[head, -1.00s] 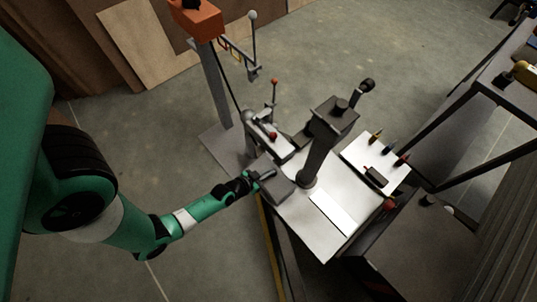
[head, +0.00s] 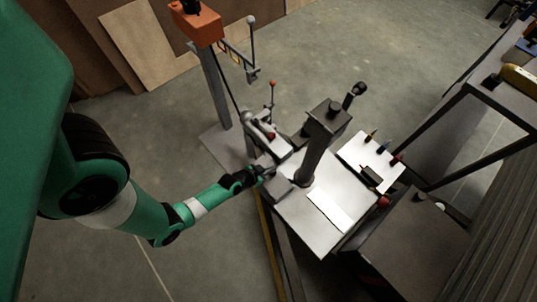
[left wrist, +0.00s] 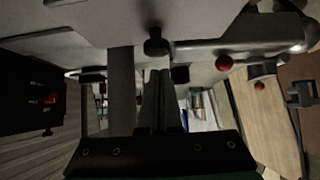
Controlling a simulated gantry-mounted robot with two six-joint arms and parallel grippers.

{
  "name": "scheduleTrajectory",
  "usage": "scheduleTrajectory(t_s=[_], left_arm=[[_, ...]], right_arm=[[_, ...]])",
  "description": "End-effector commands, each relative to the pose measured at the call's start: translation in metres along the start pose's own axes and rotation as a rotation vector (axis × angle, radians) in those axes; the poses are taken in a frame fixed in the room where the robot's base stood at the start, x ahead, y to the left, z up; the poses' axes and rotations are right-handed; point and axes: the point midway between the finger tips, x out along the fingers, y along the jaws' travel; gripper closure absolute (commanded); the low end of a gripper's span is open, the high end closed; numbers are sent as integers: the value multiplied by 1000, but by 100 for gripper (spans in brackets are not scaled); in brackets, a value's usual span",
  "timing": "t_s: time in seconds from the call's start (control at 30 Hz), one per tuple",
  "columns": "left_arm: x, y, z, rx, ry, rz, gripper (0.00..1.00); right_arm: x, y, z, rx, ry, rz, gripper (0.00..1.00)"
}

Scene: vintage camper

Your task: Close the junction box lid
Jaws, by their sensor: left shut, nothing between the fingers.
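My left gripper (head: 268,172) reaches in from the left and its tip is at a small grey box-like part (head: 279,188) on the left edge of the white-topped machine. I cannot tell whether this part is the junction box or its lid, or whether the gripper touches it. In the left wrist view the two fingers (left wrist: 158,98) are together, with nothing between them. No junction box lid can be made out clearly in that dark view. My right gripper is out of view.
The machine's white table (head: 305,225) carries a dark column (head: 316,150). A metal arm with a red knob (head: 270,136) is just beyond my gripper. An orange box on a post (head: 197,24) stands behind. A dark metal frame (head: 440,135) is at right.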

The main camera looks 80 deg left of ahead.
Motion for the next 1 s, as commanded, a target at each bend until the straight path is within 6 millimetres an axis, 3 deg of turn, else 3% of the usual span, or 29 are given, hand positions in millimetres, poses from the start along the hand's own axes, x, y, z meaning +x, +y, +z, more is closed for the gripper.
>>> scheduleTrajectory(t_s=[0.1,0.3,0.5,1.0], left_arm=[[-22,2,-29,5,1,4,100],[-74,2,-29,2,-2,4,100],[-108,2,-29,2,-2,3,100],[-115,2,-29,4,0,5,100]], right_arm=[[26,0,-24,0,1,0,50],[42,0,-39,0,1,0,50],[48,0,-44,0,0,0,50],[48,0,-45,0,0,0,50]])
